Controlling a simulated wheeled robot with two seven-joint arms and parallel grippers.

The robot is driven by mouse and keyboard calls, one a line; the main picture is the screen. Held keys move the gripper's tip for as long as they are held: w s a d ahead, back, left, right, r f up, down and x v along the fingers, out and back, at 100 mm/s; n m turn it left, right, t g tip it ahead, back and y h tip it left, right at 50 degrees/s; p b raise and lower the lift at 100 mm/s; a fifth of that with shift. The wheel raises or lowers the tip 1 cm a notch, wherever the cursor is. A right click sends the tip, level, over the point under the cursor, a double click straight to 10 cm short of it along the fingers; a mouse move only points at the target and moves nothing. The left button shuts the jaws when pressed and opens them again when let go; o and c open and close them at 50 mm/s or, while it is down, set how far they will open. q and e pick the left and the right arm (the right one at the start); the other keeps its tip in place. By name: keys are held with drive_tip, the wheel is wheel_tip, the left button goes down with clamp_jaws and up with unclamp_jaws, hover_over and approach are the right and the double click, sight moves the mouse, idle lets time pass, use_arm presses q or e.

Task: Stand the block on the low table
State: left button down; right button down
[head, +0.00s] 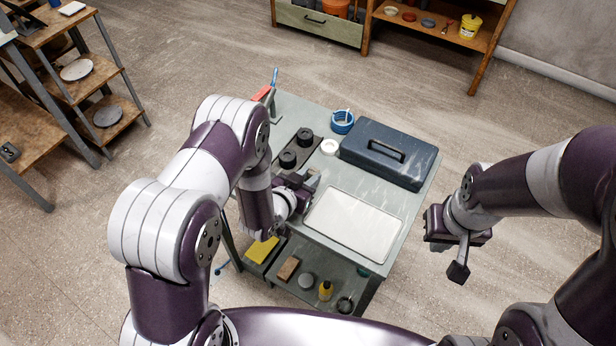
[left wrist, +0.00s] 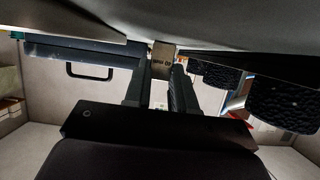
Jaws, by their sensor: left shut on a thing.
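The low table (head: 288,108) is grey and stands in the middle of the head view. My left gripper (head: 309,183) is over the table, left of the white tray and in front of the black round parts. It is shut on a small tan block (left wrist: 162,60), seen between the fingertips in the left wrist view. The gripper hides most of the block in the head view. I cannot tell whether the block touches the tabletop. My right gripper (head: 458,268) hangs empty beyond the table's right edge; its finger gap is unclear.
On the tabletop are a blue toolbox (head: 388,153), a white tray (head: 354,224), black round parts (head: 297,149), a white ring (head: 330,147), a blue tape roll (head: 342,122) and a red clamp (head: 262,94). A lower shelf (head: 325,276) holds several small things.

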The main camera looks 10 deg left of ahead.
use_arm(q)
drive_tip(key=shift+f, duration=0.15)
drive_tip(key=c, duration=0.9)
unclamp_jaws()
drive_tip(key=shift+c, duration=0.2)
